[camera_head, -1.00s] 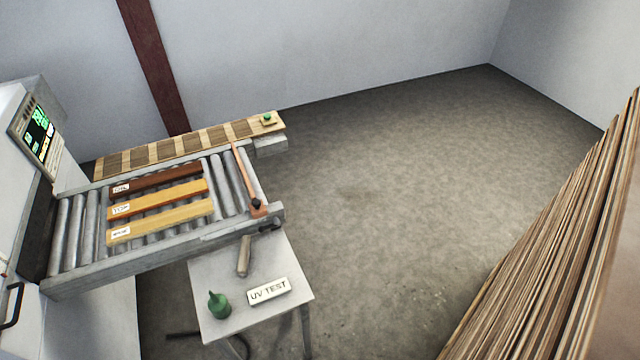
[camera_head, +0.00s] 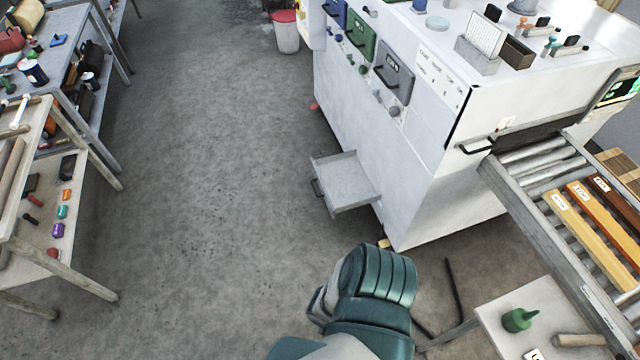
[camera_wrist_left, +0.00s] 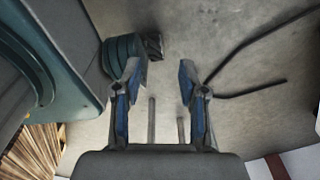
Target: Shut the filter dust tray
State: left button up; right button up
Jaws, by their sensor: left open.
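The filter dust tray (camera_head: 345,180) is a shallow grey metal tray low on the side of the white machine (camera_head: 440,120). It is pulled out over the floor, with a dark handle on its outer end. My left gripper (camera_wrist_left: 158,85) is open and empty in the left wrist view, with bare floor between its blue-padded fingers. The tray cannot be made out in that view. A teal and grey part of my own arm or body (camera_head: 370,290) shows at the bottom of the head view, below the tray and apart from it in the picture. My right gripper is not in view.
A roller conveyor (camera_head: 535,195) with coloured boards is at the right. A small table (camera_head: 505,335) bearing a green bottle stands below it. Black cables (camera_head: 453,290) lie on the floor nearby. Workbenches (camera_head: 85,150) line the left. The floor left of the tray is clear.

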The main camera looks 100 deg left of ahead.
aim_at(344, 184)
jog(key=k+u, duration=0.35)
jog(key=k+j+u, duration=0.1)
jog(key=u, duration=0.25)
jog(key=k+j+u, duration=0.15)
jog(key=u, duration=0.25)
jog(key=j+u, duration=0.1)
jog(key=u, duration=1.85)
